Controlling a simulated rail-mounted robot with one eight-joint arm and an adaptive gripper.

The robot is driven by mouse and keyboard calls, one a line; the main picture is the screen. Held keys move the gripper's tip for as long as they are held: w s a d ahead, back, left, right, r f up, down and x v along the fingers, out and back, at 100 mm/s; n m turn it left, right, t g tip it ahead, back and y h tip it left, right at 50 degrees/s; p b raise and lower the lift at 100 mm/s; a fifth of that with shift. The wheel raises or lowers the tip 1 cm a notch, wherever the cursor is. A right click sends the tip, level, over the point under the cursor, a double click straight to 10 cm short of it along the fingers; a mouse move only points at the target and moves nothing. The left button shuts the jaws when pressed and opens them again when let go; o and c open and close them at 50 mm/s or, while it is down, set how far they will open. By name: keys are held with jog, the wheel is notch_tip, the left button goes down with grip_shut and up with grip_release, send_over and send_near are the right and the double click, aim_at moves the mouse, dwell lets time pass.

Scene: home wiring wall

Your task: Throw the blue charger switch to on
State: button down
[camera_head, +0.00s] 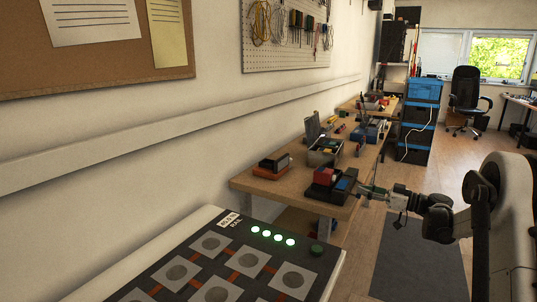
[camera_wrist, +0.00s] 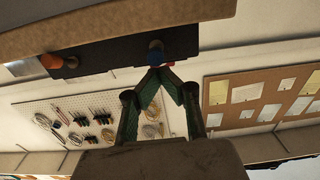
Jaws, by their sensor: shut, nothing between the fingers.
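A dark unit (camera_head: 318,191) with a red part and a blue part (camera_head: 344,184) sits at the near end of the wooden bench. In the wrist view a blue rounded piece (camera_wrist: 156,46), probably the blue switch, stands out from a dark panel (camera_wrist: 105,55), with a thin red strip beside it. My gripper (camera_head: 364,191) is at the bench's right edge, by the blue part. In the wrist view my gripper's fingertips (camera_wrist: 160,72) meet, empty, right at the blue piece. Touching or apart, I cannot tell. The switch's position is not readable.
An orange piece (camera_wrist: 50,62) is on the same dark panel. Another dark box with an orange-red top (camera_head: 273,165) and an open case (camera_head: 322,152) stand along the bench (camera_head: 255,183). A panel with green lights (camera_head: 273,237) is in the foreground.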

jog(key=shift+w+a+r, duration=0.1)
jog(key=shift+a+r, duration=0.1)
jog(key=shift+r, duration=0.05)
dwell(0.3)
jog(key=c, duration=2.4)
grip_release()
jog(key=shift+c, duration=0.2)
jog(key=o, duration=0.5)
jog(key=v, duration=1.2)
